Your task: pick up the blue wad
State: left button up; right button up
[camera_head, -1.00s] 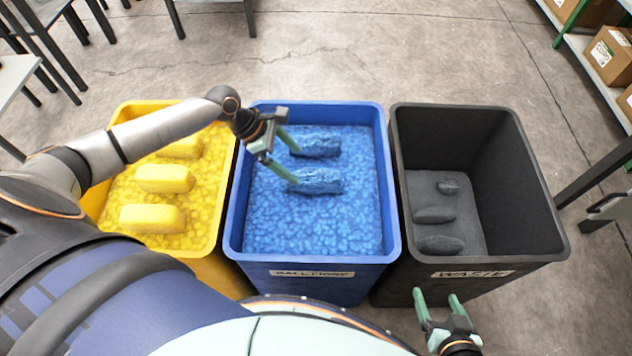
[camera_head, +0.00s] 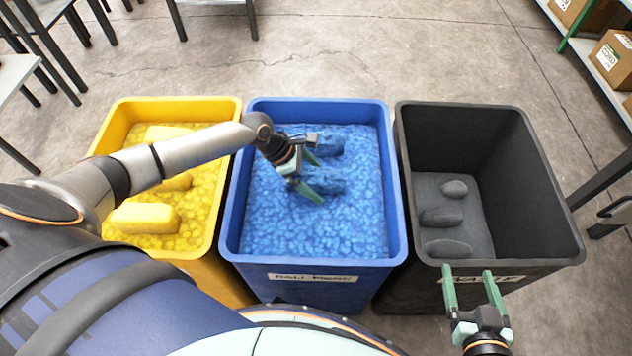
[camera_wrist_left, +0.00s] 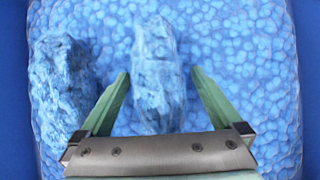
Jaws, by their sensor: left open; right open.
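Two blue wads lie on the blue fill in the blue bin (camera_head: 229,215). The nearer wad (camera_head: 328,182) is partly hidden by my left gripper (camera_head: 312,176) in the head view. In the left wrist view this wad (camera_wrist_left: 160,75) stands between the open fingers of the left gripper (camera_wrist_left: 158,85), with gaps on both sides. The farther wad (camera_head: 330,145) shows left of the fingers in the left wrist view (camera_wrist_left: 60,85). My right gripper (camera_head: 470,288) is open and empty in front of the dark bin.
A yellow bin (camera_head: 110,127) with several yellow wads stands left of the blue bin. A dark bin (camera_head: 560,220) labelled waste, holding grey lumps (camera_head: 446,247), stands right. Shelving with boxes (camera_head: 612,58) is at the far right.

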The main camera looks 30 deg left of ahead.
pick_arm(q)
jog(key=c, duration=1.3)
jog(key=shift+c, duration=0.5)
